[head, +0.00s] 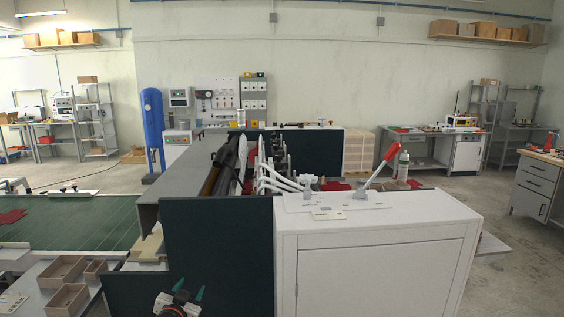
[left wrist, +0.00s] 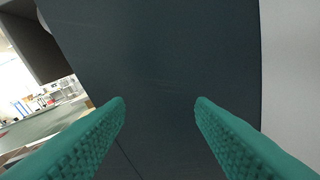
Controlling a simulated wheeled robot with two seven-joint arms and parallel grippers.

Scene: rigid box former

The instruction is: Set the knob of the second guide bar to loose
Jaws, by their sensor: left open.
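My left gripper (head: 189,289) is low at the bottom of the head view, in front of the machine's dark green panel (head: 220,245). Its two green fingers are apart with nothing between them. In the left wrist view the open fingers (left wrist: 160,102) face the same dark panel (left wrist: 165,50). Several white bars (head: 278,180) lie side by side on the machine, behind the white cabinet; they may be the guide bars. Their knobs are too small to tell apart, and I cannot read any setting. My right gripper is not in view.
The white cabinet (head: 370,270) carries a red-handled lever (head: 381,166) and a small grey fitting (head: 307,184). A spray bottle (head: 403,166) stands behind it. Wooden trays (head: 68,298) and a green conveyor belt (head: 80,235) are at left. Open floor lies at right.

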